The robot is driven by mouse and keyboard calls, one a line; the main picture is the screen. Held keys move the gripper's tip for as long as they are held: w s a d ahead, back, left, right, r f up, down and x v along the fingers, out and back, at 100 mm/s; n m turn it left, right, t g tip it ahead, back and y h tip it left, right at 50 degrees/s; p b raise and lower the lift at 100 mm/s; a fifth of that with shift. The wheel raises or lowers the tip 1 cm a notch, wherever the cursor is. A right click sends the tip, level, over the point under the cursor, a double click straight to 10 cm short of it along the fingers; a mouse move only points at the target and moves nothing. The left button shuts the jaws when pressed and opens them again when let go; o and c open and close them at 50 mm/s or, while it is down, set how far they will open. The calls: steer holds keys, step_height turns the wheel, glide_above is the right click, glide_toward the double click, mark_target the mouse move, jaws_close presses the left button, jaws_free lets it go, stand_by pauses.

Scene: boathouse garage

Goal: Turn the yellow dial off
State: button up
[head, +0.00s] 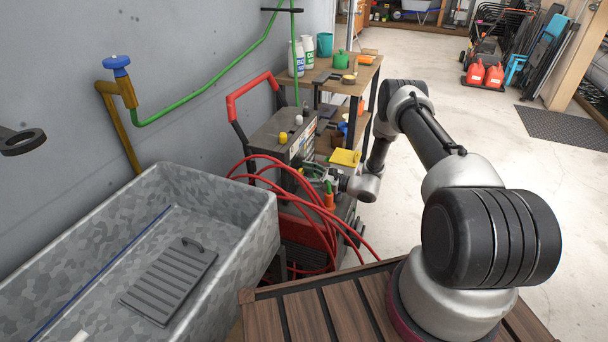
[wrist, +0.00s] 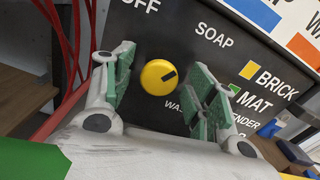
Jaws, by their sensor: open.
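The round yellow dial (wrist: 158,77) sits on the dark front panel (wrist: 140,25) of a machine in the wrist view. My gripper (wrist: 163,64) is open, with one green-padded finger on each side of the dial, and I see no contact. In the head view my gripper (head: 313,176) is at the machine's front (head: 303,147), and I cannot make out the dial there.
Red hose (head: 318,215) loops around the machine, close to my gripper. A grey trough sink (head: 250,215) stands at the left. A workbench (head: 325,72) with bottles is behind. A yellow item (head: 345,157) lies right of the machine.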

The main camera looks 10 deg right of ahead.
steer(key=v, duration=0.7)
steer(key=shift+s, duration=0.1)
step_height(320, 180, up, 8)
step_height(320, 180, down, 9)
steer(key=m, duration=0.2)
steer(key=x, duration=0.7)
steer(key=shift+w+a+r, duration=0.15)
steer(key=shift+w+a, duration=0.05)
steer(key=shift+w, duration=0.1)
